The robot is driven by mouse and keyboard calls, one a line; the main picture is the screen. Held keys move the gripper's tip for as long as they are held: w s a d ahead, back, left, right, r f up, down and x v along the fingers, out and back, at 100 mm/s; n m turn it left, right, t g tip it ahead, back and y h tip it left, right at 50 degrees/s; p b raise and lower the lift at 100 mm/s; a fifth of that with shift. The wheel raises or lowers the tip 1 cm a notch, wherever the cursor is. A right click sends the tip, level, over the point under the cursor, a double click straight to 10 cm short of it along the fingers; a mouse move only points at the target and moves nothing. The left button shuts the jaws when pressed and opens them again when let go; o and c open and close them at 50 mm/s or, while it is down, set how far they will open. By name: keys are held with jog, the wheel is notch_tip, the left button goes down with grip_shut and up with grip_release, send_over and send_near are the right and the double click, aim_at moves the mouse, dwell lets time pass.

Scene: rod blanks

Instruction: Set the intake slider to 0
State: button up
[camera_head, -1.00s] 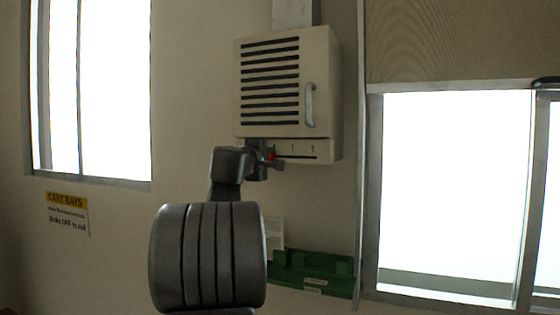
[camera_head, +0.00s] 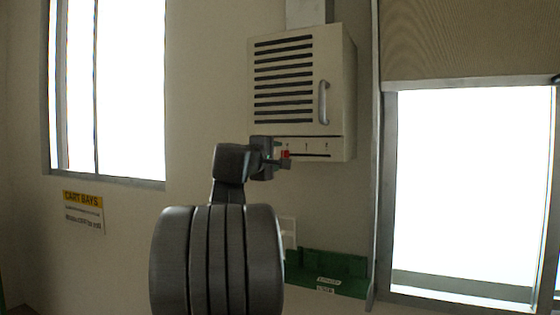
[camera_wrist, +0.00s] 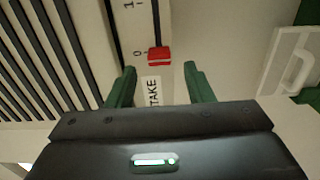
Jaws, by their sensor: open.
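The intake slider's red knob (camera_wrist: 159,56) shows in the wrist view beside the numeral 0 of the scale. The "1" mark is farther up, and a label reading "TAKE" (camera_wrist: 153,90) is just below the knob. In the head view the knob (camera_head: 286,154) is at the left end of the slot under the vent box (camera_head: 340,92). My gripper (camera_wrist: 161,70) is open, its green fingers on either side of the knob's line with gaps to both; they appear apart from the knob. The head view shows my gripper (camera_head: 283,158) at the knob, partly hiding the slot's left end.
The louvred box has a grey handle (camera_head: 323,102) at its right. A green tray (camera_head: 345,265) is on the wall below. A "CART BAYS" sign (camera_head: 83,212) hangs at left. Bright windows flank the wall, and a vertical conduit runs right of the box.

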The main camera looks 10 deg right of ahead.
aim_at(285, 155)
jog(key=b+v, duration=0.2)
jog(key=v, duration=0.8)
jog(key=shift+a, duration=0.1)
jog(key=p+x, duration=0.4)
jog(key=x, duration=0.9)
jog(key=shift+w+d, duration=0.15)
jog(key=shift+d, duration=0.05)
jog(key=shift+w+d, duration=0.1)
jog(key=shift+d, duration=0.15)
jog(key=shift+s+d, duration=0.3)
jog(key=shift+s, duration=0.05)
jog(key=shift+w, duration=0.1)
